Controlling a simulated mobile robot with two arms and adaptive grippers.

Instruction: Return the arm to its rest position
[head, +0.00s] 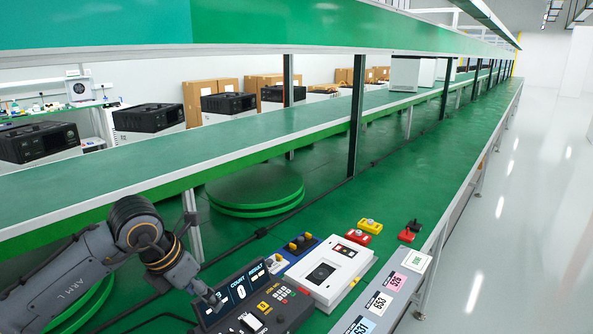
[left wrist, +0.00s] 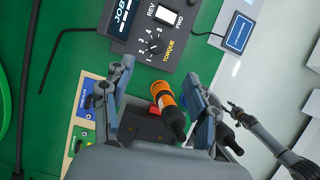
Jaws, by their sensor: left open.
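My left arm (head: 150,240) comes in from the left. Its gripper (head: 212,300) is low at the edge of the black control box (head: 255,305) with the COUNT and RESULT displays. In the left wrist view my left gripper (left wrist: 158,74) is open, its two fingers apart. An orange and black tool (left wrist: 162,95) shows between the fingers, beside a dark holder with a red part. I cannot tell whether a finger touches it. A grey arm (left wrist: 275,145), perhaps my right, shows at the right of that view; its gripper end (left wrist: 235,108) is too small to read.
A white device (head: 325,272), a blue block with yellow parts (head: 302,243) and red and yellow pieces (head: 350,237) lie on the green bench. A grey strip with numbered labels (head: 385,290) runs along its right edge. A green turntable (head: 255,190) stands behind. The right-hand floor is clear.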

